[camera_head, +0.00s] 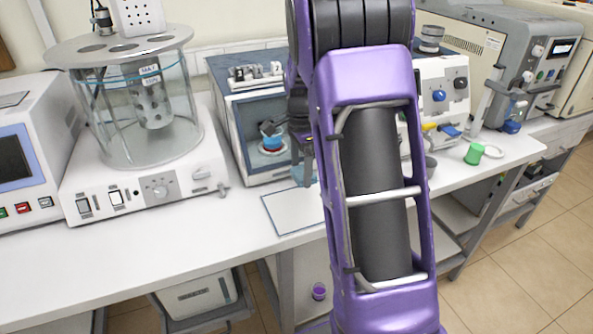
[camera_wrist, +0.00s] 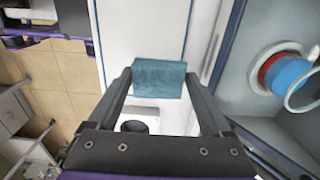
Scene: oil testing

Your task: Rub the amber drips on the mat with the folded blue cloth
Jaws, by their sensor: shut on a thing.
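My gripper (camera_wrist: 158,82) is shut on the folded blue cloth (camera_wrist: 158,76), which spans between the two fingertips in the wrist view. In the head view a small piece of the cloth (camera_head: 303,175) shows below the fingers, beside my purple arm. The white mat (camera_head: 284,212) with a thin dark border lies on the bench below and in front of the gripper. The arm covers its right part. In the wrist view the mat (camera_wrist: 142,30) shows beyond the cloth. I see no amber drips in either view; they may be hidden or too faint.
A blue-grey box instrument (camera_head: 228,110) with an open front recess stands close behind the mat. A glass bath (camera_head: 150,110) stands to the left. A green cup (camera_head: 474,154) and a white ring (camera_head: 492,151) are at right. The bench (camera_head: 130,255) is clear at front left.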

